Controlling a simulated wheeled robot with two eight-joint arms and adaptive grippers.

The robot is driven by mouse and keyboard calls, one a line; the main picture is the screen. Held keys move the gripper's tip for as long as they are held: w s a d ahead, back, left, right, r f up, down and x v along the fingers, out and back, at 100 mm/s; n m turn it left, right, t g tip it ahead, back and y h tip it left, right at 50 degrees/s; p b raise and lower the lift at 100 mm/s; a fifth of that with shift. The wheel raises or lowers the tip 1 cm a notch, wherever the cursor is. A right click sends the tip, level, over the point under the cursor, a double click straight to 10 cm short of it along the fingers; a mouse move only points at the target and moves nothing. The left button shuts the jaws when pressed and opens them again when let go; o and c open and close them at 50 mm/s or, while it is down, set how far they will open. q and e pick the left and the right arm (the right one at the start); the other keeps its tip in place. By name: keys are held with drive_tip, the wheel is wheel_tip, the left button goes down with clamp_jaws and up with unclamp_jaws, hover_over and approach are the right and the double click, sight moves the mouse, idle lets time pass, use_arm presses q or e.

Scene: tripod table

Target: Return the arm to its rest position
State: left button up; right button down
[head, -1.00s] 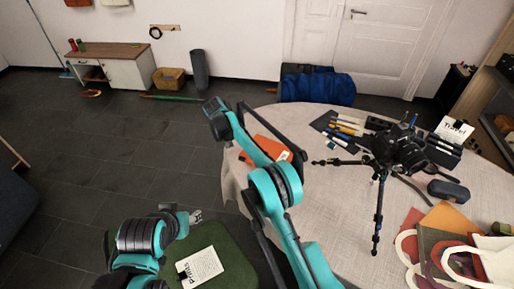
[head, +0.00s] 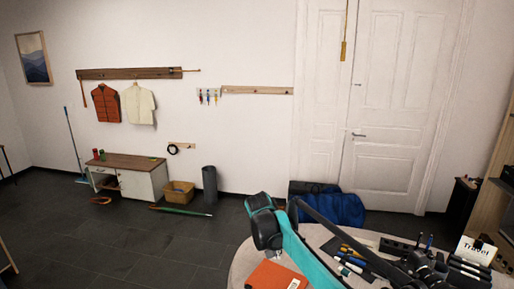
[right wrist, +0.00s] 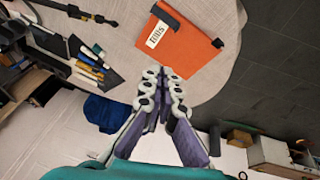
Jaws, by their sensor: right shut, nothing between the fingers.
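My right arm (head: 305,255) rises from the bottom of the head view, its teal and black joint above the table's near left edge. My right gripper (right wrist: 162,75) shows in the right wrist view with its fingers together and nothing between them. The fingers point toward the table, near an orange book (right wrist: 185,48) with a white label. I cannot make the right gripper out clearly in the head view. My left gripper is not in view.
The round table (head: 243,270) holds the orange book (head: 275,275), pens (head: 350,262), a black tripod (head: 430,265) and a travel card (head: 475,250). A blue bag (head: 340,208) lies behind it. A cabinet (head: 140,182) and wooden box (head: 180,195) stand by the wall.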

drive_tip(key=s+d+r+n+t+y, duration=0.15)
drive_tip(key=s+d, duration=0.35)
drive_tip(key=s, duration=0.7)
drive_tip(key=s+d+r+t+y, duration=0.1)
drive_tip(key=s+d+r, duration=0.3)
drive_tip(key=s, duration=0.8)
drive_tip(key=s+d+f+t, duration=0.1)
drive_tip(key=s+d+f, duration=0.1)
drive_tip(key=s+f, duration=0.4)
drive_tip(key=s+n, duration=0.1)
drive_tip(key=s, duration=0.2)
drive_tip(key=shift+d+f, duration=0.25)
drive_tip(key=shift+f, duration=0.15)
drive_tip(key=shift+t, duration=0.25)
